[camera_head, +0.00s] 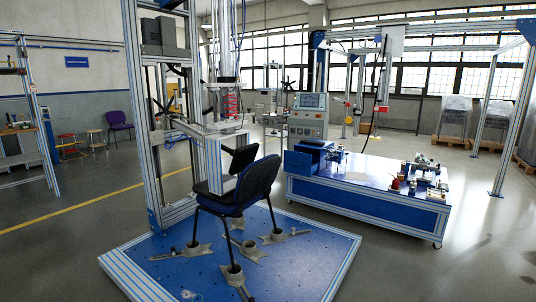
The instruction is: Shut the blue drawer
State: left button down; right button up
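A low blue workbench (370,210) on casters stands right of centre, behind and to the right of the chair test rig. Its long front has blue panels in pale frames. I cannot tell from here which panel is the blue drawer, or whether a drawer stands open. A small blue block-shaped unit (311,152) sits at the bench's left end, below a grey control box. Neither of my grippers is in view.
A dark blue chair (252,184) stands on a blue perforated platform (290,255) with metal foot clamps, inside an aluminium frame (141,120). A control box (308,115) stands behind the bench. Small parts (412,178) lie on its top. Grey floor is open at the right.

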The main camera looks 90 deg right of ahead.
aim_at(304, 159)
jog(key=z, duration=1.1)
jog(key=i, duration=8.15)
jog(key=z, duration=2.65)
jog(key=i, duration=3.35)
